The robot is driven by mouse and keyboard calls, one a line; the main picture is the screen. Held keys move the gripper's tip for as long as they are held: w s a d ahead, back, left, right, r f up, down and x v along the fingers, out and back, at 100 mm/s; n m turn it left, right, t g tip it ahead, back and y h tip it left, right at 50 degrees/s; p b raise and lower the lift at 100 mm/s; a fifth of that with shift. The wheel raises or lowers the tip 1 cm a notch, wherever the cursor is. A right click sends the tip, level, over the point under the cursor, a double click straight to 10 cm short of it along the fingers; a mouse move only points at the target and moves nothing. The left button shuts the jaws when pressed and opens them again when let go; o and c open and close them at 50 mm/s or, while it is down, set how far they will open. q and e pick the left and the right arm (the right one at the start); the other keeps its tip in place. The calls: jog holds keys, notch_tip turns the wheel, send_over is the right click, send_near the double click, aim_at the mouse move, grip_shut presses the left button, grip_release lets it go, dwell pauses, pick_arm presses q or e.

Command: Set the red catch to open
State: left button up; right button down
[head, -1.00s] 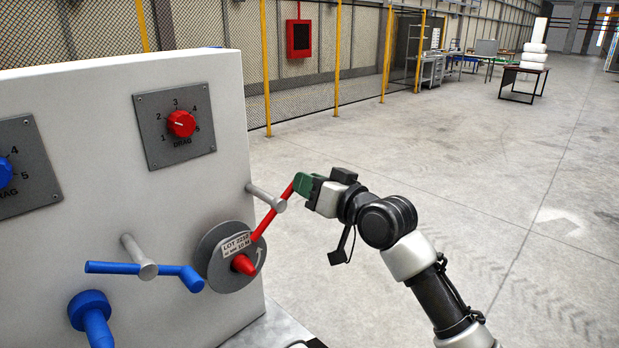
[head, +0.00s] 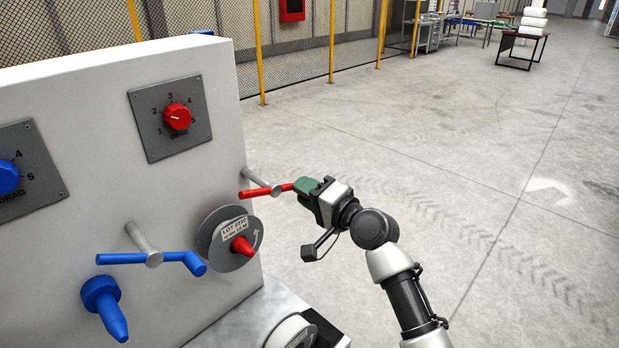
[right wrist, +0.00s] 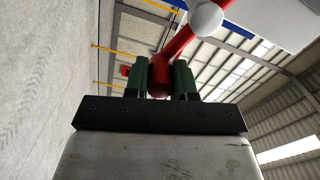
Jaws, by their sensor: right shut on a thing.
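The red catch (head: 254,193) is a red bar on a grey post (head: 257,179) that sticks out of the white panel. It lies nearly level, its left end above the grey spool (head: 216,240) and clear of it. My right gripper (head: 303,188) is shut on the right end of the catch with its green fingertips. In the right wrist view the red bar (right wrist: 178,45) runs up from between the green fingers (right wrist: 160,80) towards the pale post end. My left gripper is not in view.
A blue catch (head: 120,259) on its own post and a blue spindle (head: 106,305) are at the left. Red (head: 177,116) and blue (head: 8,177) drag dials sit above. A white spool (head: 290,332) lies on the ledge below.

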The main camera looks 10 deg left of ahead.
jog(key=shift+s+a+f+m+p, duration=0.2)
jog(key=shift+f+m+p, duration=0.2)
jog(key=shift+m, duration=0.45)
jog(key=shift+s+a+f+m+p, duration=0.25)
jog(key=shift+m+p, duration=0.15)
jog(key=shift+m, duration=0.45)
jog(key=c, duration=1)
grip_release()
jog(key=shift+o, duration=0.3)
jog(key=shift+w+a+f, duration=0.1)
jog(key=shift+a, duration=0.15)
jog(key=shift+d, duration=0.25)
